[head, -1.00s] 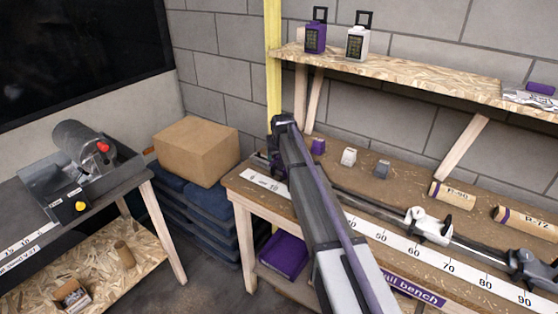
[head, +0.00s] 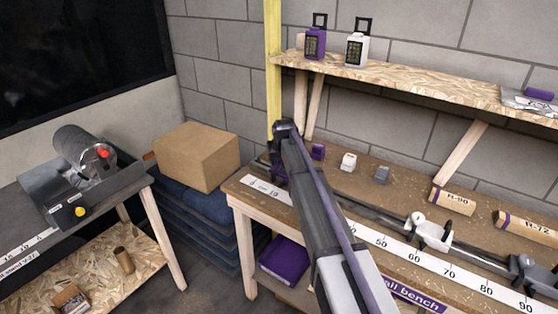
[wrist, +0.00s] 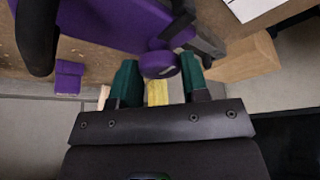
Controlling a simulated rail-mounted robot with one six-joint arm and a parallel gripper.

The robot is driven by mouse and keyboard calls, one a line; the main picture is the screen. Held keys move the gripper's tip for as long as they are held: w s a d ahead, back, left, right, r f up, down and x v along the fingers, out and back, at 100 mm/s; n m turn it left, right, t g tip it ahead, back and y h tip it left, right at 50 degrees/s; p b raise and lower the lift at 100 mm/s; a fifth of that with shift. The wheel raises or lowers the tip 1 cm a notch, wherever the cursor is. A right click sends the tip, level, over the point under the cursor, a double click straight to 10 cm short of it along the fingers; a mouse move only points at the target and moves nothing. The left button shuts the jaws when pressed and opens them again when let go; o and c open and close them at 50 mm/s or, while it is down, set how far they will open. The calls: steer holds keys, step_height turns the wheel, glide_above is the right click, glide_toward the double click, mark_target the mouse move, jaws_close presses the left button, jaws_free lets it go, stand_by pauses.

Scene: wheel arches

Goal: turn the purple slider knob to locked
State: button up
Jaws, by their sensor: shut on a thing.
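In the wrist view a purple slider (wrist: 108,27) on the rail fills the upper left. Its round purple knob (wrist: 158,65) sits between the green fingertips of my gripper (wrist: 161,73). My gripper is shut on the knob, with one finger on each side. In the head view my arm reaches to the left end of the bench and hides the slider and most of my gripper. The lock markings and the knob's setting cannot be read.
A white slider (head: 430,231) sits further right on the rail. A shelf (head: 420,84) hangs above. A cardboard box (head: 196,156) stands left of the bench.

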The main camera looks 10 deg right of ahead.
steer(key=n+y, duration=0.1)
steer(key=n, duration=0.2)
steer(key=shift+d+n+g, duration=0.1)
steer(key=shift+n+g, duration=0.2)
steer(key=shift+n+y, duration=0.7)
steer(key=shift+n, duration=0.9)
steer(key=shift+n+g, duration=0.3)
steer(key=o, duration=0.9)
steer(key=shift+r, duration=0.1)
steer(key=p+v, duration=1)
steer(key=shift+d+r, duration=0.15)
steer(key=shift+r, duration=0.05)
